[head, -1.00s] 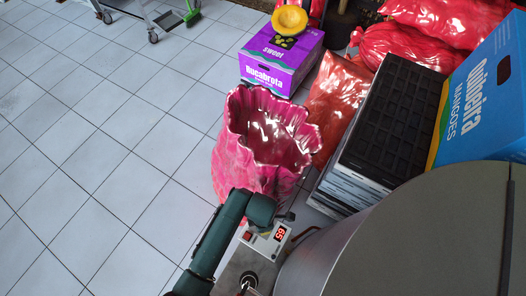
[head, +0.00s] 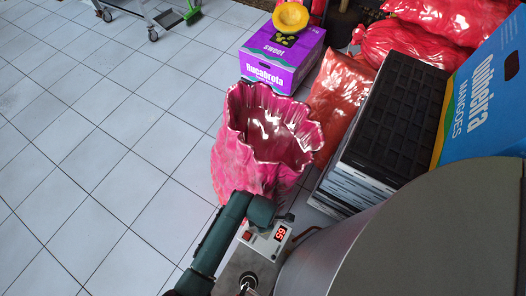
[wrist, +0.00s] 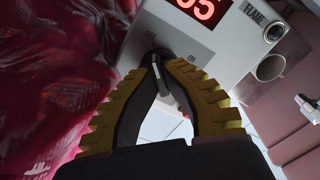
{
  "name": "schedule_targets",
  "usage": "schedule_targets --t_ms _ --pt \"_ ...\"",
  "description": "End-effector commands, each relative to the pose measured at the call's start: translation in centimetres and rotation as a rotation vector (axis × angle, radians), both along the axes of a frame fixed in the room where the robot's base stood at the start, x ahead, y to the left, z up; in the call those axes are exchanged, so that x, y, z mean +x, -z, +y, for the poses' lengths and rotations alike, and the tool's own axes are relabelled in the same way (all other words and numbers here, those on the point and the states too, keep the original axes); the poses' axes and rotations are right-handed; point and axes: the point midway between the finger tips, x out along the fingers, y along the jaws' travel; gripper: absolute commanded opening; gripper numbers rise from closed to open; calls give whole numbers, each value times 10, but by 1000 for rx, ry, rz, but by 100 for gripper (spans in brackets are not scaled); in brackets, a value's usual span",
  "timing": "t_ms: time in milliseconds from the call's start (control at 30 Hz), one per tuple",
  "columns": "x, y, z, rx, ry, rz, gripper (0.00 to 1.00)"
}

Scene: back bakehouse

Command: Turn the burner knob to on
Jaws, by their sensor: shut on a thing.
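The burner's control box (wrist: 205,45) is pale, with a red lit display (wrist: 198,8) and OFF and ON marks beside a dark round knob (wrist: 158,53). My gripper (wrist: 160,62) has its yellow-edged fingers closed together at the knob, with a thin pale lever piece between them. The fingertips hide much of the knob, so its exact setting is unclear.
A lamp marked FLAME (wrist: 273,30) sits on the box. A large pink sack (head: 240,165) stands close beside my arm. A big grey round vessel (head: 400,245) is at the right, with black crates (head: 395,115) behind it.

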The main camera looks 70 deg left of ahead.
Motion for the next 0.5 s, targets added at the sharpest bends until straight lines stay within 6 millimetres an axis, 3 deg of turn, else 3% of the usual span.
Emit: schedule_targets --t_ms 500 --pt "-1 -2 -1 -4 115 4 0"
